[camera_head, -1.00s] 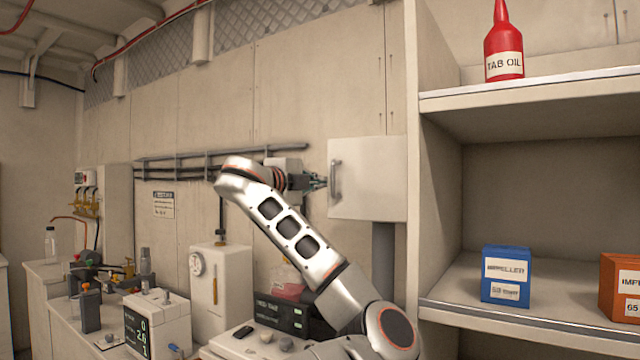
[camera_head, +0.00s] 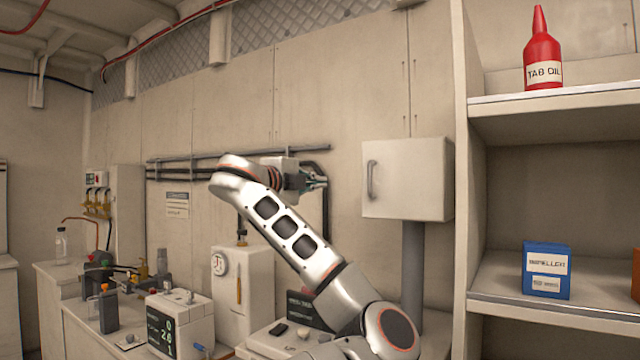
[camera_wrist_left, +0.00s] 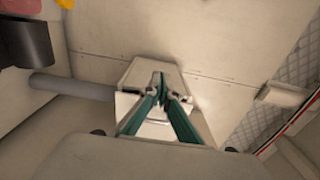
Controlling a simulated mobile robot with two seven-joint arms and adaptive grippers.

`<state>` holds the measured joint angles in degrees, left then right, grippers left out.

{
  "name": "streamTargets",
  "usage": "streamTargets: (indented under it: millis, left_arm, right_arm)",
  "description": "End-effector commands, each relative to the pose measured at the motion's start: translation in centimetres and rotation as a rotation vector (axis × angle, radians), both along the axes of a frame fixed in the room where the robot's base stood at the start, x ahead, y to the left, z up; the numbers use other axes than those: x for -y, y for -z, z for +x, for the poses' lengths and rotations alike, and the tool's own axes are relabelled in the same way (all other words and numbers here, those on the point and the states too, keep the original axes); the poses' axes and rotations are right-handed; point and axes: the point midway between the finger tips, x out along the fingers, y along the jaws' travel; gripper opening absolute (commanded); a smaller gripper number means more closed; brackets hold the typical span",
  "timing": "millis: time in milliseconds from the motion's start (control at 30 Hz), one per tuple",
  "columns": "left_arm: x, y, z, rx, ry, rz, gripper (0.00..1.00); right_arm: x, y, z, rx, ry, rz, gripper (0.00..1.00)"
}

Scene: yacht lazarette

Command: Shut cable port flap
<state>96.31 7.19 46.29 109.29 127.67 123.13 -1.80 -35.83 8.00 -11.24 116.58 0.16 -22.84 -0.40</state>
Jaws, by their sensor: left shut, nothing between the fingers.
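The cable port flap looks to be the pale front panel (camera_head: 405,179) of a box on the wall, with an upright grey handle (camera_head: 372,181) near its left edge. The panel looks flush with the box; no gap shows. My left gripper (camera_head: 324,182) is left of the handle, apart from it, with its fingers shut and empty. My right gripper is not in view.
A grey post (camera_head: 412,265) stands below the box. Shelves (camera_head: 545,90) to the right hold a red oil bottle (camera_head: 542,60) and a blue box (camera_head: 546,270). Dark pipes (camera_head: 225,157) run along the wall behind my gripper. Instruments (camera_head: 180,325) crowd the bench at lower left.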

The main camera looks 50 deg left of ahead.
Motion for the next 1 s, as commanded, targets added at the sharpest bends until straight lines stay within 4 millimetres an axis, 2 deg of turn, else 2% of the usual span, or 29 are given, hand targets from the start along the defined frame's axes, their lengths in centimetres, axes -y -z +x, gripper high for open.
streamTargets:
  millis: [133,233,300,433,600,700,833,1000]
  left_arm:
    - [0.1,-0.7,-2.1,-0.041,-0.020,0.129,0.00]
    - [1.1,-1.8,-4.6,-0.112,-0.040,0.340,0.00]
    - [2.6,-2.5,-6.2,-0.179,-0.045,0.531,0.00]
    - [6.5,-3.0,-7.9,-0.315,-0.029,0.896,0.00]
    - [11.5,-2.1,-8.5,-0.454,0.023,1.278,0.00]
    - [13.3,-1.4,-8.4,-0.499,0.052,1.410,0.00]
    - [14.2,-0.8,-8.1,-0.519,0.070,1.477,0.00]
    - [13.9,-0.6,-6.9,-0.517,0.075,1.477,0.00]
  right_arm:
    - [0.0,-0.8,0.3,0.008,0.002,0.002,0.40]
    - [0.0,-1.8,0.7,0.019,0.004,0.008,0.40]
    - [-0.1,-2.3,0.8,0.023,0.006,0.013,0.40]
    - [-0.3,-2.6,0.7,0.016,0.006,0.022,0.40]
    - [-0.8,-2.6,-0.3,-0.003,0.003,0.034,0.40]
    - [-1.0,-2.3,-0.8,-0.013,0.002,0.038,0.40]
    - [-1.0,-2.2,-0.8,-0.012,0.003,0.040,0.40]
    - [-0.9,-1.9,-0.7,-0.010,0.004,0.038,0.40]
